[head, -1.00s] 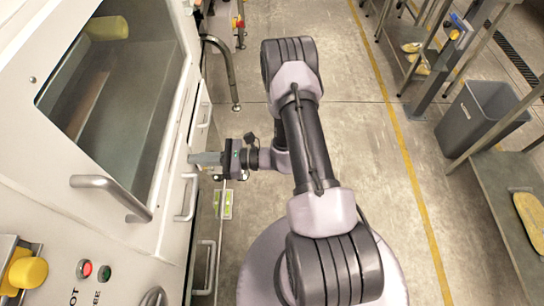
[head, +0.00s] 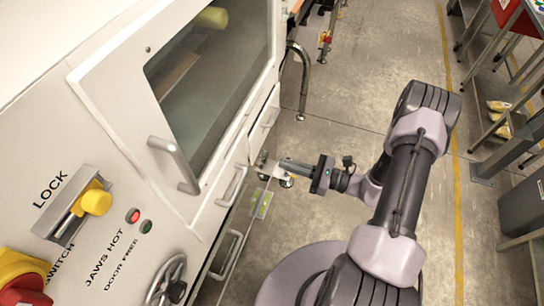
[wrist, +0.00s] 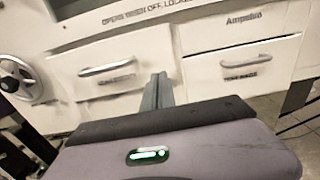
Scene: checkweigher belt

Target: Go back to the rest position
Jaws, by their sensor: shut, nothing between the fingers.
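My gripper (head: 285,164) points left toward the white machine's lower drawers in the head view, apart from the drawer front as far as I can tell. Its fingers are shut together and hold nothing. In the wrist view the closed fingers (wrist: 158,92) stand up at the middle, in front of a drawer with a handle (wrist: 108,68) on the left and another drawer (wrist: 245,62) on the right. My arm is bent out to the right of the machine, over the concrete floor.
The white machine (head: 110,90) fills the left, with a door handle (head: 176,165), yellow lock knob (head: 96,201), red switch (head: 22,275) and handwheel (head: 168,283). A curved metal rail (head: 304,80) stands beyond. Shelving and a grey bin (head: 522,212) are at right. Floor between is open.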

